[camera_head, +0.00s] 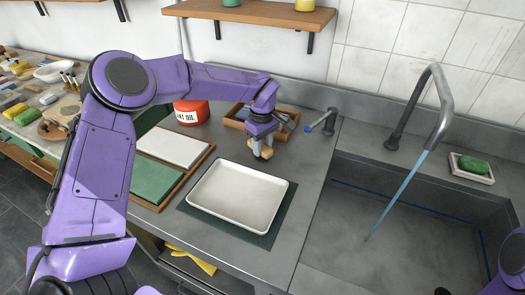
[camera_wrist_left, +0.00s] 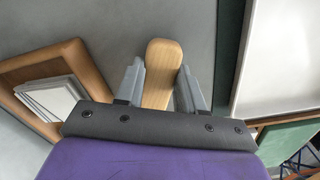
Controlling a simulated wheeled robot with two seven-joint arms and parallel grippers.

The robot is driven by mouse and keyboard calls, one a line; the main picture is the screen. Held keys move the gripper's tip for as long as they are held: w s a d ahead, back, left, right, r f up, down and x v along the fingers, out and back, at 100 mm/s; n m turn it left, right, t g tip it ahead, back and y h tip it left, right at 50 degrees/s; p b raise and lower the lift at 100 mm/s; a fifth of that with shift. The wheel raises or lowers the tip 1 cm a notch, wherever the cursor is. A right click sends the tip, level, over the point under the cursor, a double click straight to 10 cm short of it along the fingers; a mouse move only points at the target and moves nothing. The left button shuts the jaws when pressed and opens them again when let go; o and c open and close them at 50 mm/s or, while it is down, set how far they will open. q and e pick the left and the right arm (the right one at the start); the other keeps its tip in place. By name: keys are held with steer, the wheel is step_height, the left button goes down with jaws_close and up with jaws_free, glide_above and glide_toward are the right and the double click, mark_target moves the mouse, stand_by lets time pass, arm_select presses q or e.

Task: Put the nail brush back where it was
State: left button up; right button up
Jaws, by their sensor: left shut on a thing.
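The nail brush (camera_wrist_left: 161,72) shows as a pale wooden body with a rounded end in the left wrist view. My left gripper (camera_wrist_left: 160,88) is shut on it, with one grey finger on each side. In the head view my left gripper (camera_head: 261,147) is over the grey counter, just behind the white tray (camera_head: 238,221) and in front of a wooden box. Only a small part of the brush (camera_head: 266,153) shows there, and its bristles cannot be made out. My right gripper is not in view; only part of my right arm shows at the right edge.
The white tray lies on a dark green mat (camera_head: 268,238). The wooden box (camera_head: 237,122) is behind the gripper, near a small tap (camera_head: 325,121). The sink (camera_head: 390,225), with running water, is right. Green soap (camera_head: 474,166) sits in a dish. A red tin (camera_head: 191,112) stands behind.

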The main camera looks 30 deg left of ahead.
arm_select(q)
steer(key=o, duration=1)
step_height(320, 180, up, 12)
steer(key=shift+s+r+b, duration=0.1)
steer(key=shift+r+b, duration=0.05)
steer(key=shift+b, duration=0.2)
